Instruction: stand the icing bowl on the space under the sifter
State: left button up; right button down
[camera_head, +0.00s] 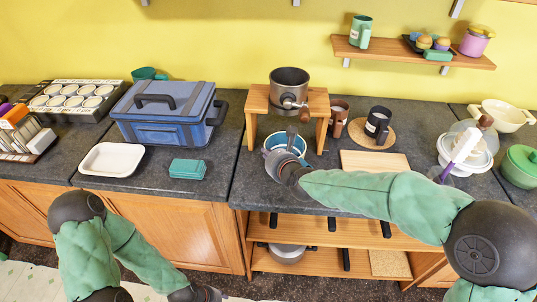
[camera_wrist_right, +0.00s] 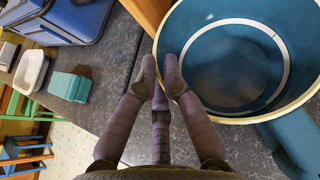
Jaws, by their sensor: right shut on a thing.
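The icing bowl (camera_head: 291,151) is blue inside with a pale rim. It is at the front of the opening under a wooden stand (camera_head: 257,98), and I cannot tell whether its base touches the counter. The sifter (camera_head: 290,80), a dark grey pot, sits on top of the stand. The right wrist view shows the bowl (camera_wrist_right: 235,60) large, beside the gripper's fingers (camera_wrist_right: 162,85). My left gripper (camera_head: 210,294) hangs low at the bottom edge, and its fingers are not clear.
A wooden board (camera_head: 373,160) lies behind my right forearm.

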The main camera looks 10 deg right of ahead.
dwell(0.3)
jog(key=c, duration=1.3)
grip_release()
jog(key=shift+s+f, duration=0.1)
jog(key=shift+f, duration=0.1)
jog(key=shift+r, duration=0.15)
jog(key=shift+s+d+r, duration=0.15)
jog(key=shift+s+r, duration=0.2)
jog(key=shift+s, duration=0.25)
jog(key=p+v, duration=0.1)
jog(key=v, duration=0.5)
jog(key=shift+s, duration=0.2)
jog(key=v, duration=1.2)
